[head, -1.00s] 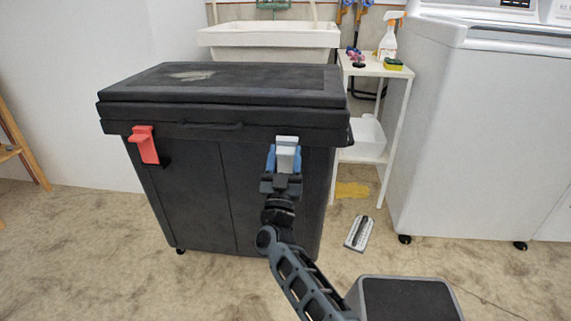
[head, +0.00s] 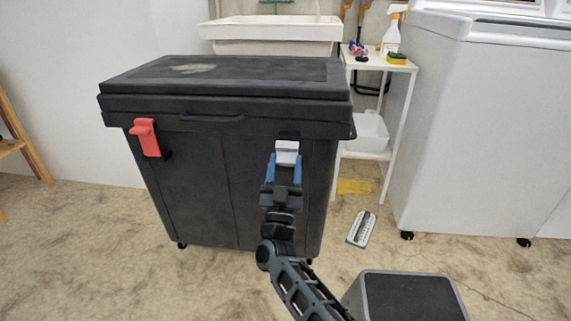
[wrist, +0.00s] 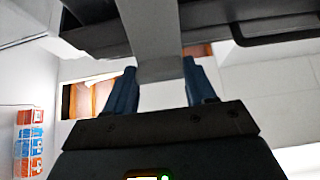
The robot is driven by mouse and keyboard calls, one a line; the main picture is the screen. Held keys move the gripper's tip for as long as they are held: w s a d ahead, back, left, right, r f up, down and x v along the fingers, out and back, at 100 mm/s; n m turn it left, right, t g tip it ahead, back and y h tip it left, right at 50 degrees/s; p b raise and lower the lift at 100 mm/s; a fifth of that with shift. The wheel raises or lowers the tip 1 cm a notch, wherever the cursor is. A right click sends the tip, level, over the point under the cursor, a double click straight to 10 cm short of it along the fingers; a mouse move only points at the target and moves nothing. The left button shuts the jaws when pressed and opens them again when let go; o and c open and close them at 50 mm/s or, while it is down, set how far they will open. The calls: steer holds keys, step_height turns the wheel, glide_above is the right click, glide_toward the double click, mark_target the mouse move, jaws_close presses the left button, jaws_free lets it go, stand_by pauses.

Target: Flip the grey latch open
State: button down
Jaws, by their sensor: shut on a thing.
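The grey latch (head: 287,150) is on the right of the black chest's (head: 190,190) front, just below the lid. It is tilted outward, and a dark patch of the front shows above it. My gripper (head: 285,163) is in front of the chest with its blue fingers either side of the latch, shut on its lower part. In the wrist view the latch (wrist: 152,30) runs down between the fingertips of my gripper (wrist: 161,75). A red latch (head: 146,137) sits on the left of the front. The chest's lid (head: 230,75) is down.
A white shelf stand (head: 377,64) with a spray bottle (head: 391,38) and a sponge is right of the chest. A grey-white flat object (head: 361,229) lies on the floor. The floor in front is mostly clear.

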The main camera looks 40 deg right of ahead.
steer(key=shift+f, duration=0.4)
steer(key=c, duration=0.7)
jaws_free()
steer(key=shift+d, duration=0.1)
steer(key=o, duration=0.3)
steer(key=shift+r, duration=0.2)
steer(key=shift+o, duration=0.2)
steer(key=p+v, duration=0.1)
steer(key=v, duration=0.6)
steer(key=shift+s+a+f, duration=0.2)
steer(key=shift+a+f, duration=0.05)
steer(key=shift+a, duration=0.05)
